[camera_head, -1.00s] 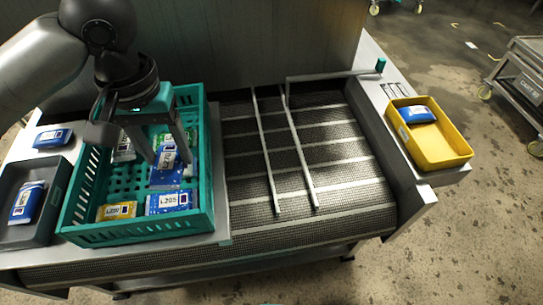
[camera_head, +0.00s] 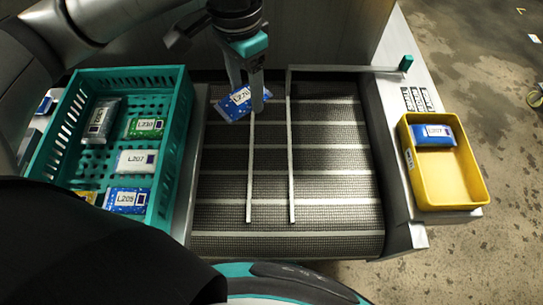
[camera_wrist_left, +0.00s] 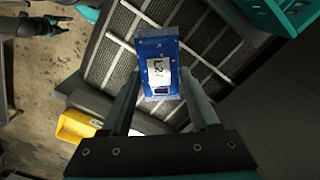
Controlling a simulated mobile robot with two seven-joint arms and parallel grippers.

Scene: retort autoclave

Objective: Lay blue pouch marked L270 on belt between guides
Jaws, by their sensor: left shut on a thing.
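The blue pouch marked L270 (camera_head: 238,101) is held in my left gripper (camera_head: 257,95), above the far end of the belt (camera_head: 335,185). It overlaps the left guide (camera_head: 251,165) in the head view; the right guide (camera_head: 291,165) stands to its right. In the left wrist view the pouch (camera_wrist_left: 157,62) sits between the two fingers (camera_wrist_left: 160,100), its label partly readable, with the belt (camera_wrist_left: 112,50) below it. The height of the pouch above the belt is hard to judge.
A teal crate (camera_head: 181,105) with several pouches stands left of the belt. A yellow bin (camera_head: 465,185) with a blue pouch (camera_head: 433,135) stands on the right side. A thin bar with a teal end (camera_head: 406,63) crosses the belt's far end. The near belt is clear.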

